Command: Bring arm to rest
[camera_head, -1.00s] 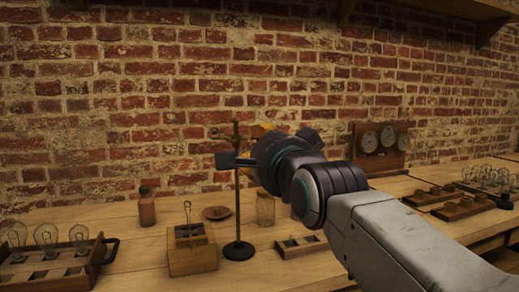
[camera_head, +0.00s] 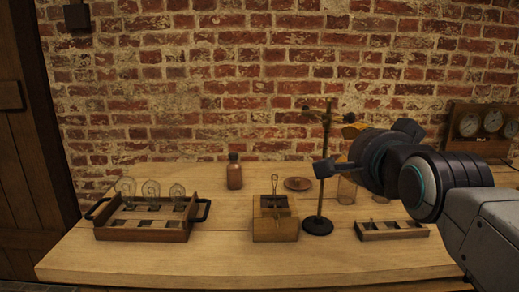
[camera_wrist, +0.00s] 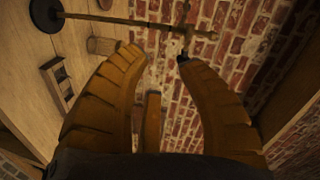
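My arm reaches in from the right edge in the head view, raised above the bench. The metal stand (camera_head: 319,180) is upright just left of my wrist in that picture. Its rod crosses beyond my fingertips in the wrist view; I cannot tell the distance.
The bench (camera_head: 200,262) has clear wood along its front. It holds a handled tray (camera_head: 112,234) with three glass bulbs, a brown bottle (camera_head: 234,172), a wooden box (camera_head: 275,231), a small dish (camera_head: 297,184), a jar (camera_head: 346,190) and a slotted rack (camera_head: 392,235). Brick wall behind.

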